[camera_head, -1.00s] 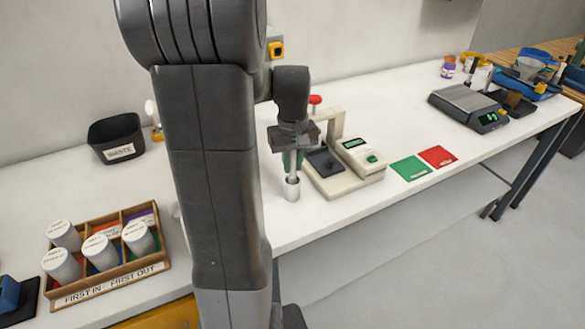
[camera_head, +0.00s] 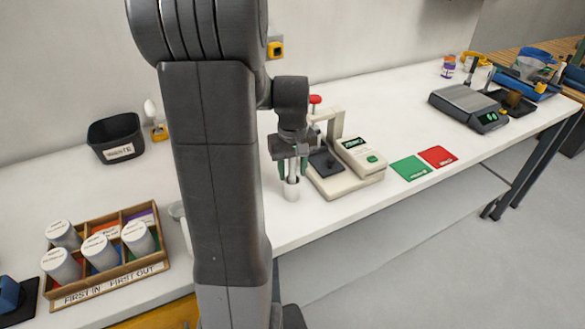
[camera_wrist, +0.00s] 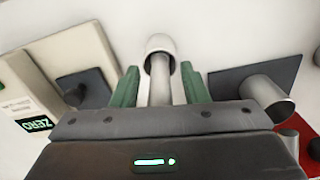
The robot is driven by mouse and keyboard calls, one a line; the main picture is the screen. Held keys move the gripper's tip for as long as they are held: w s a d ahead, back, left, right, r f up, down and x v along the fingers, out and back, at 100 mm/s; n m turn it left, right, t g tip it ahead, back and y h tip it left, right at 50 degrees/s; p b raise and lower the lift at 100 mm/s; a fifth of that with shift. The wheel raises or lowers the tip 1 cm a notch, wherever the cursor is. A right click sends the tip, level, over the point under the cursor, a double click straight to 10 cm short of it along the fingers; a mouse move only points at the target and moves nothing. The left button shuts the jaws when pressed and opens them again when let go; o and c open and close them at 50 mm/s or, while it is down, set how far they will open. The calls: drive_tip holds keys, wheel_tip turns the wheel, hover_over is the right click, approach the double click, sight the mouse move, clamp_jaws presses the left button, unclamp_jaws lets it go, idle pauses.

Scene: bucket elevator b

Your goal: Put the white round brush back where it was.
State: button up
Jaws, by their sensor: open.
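A thin grey-white rod (camera_head: 291,166), which looks like the handle of the brush, stands upright in a small white round cup (camera_head: 292,190) on the bench. The rod (camera_wrist: 160,85) and cup rim (camera_wrist: 160,43) also show in the wrist view. The brush's lower end is hidden in the cup. My gripper (camera_head: 292,172) is open just above the cup, its green fingers on either side of the rod. In the wrist view my gripper (camera_wrist: 160,80) shows a gap between each finger and the rod.
A beige device with a green display (camera_head: 358,152) stands close right of the cup. Green (camera_head: 410,169) and red (camera_head: 438,156) cards lie beyond. A wooden rack of white-lidded jars (camera_head: 110,290) and a black waste bin (camera_head: 116,138) are left. A scale (camera_head: 466,106) is far right.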

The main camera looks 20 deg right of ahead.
wheel_tip(320, 180, up, 12)
drive_tip(key=shift+r, duration=0.15)
idle(0.4)
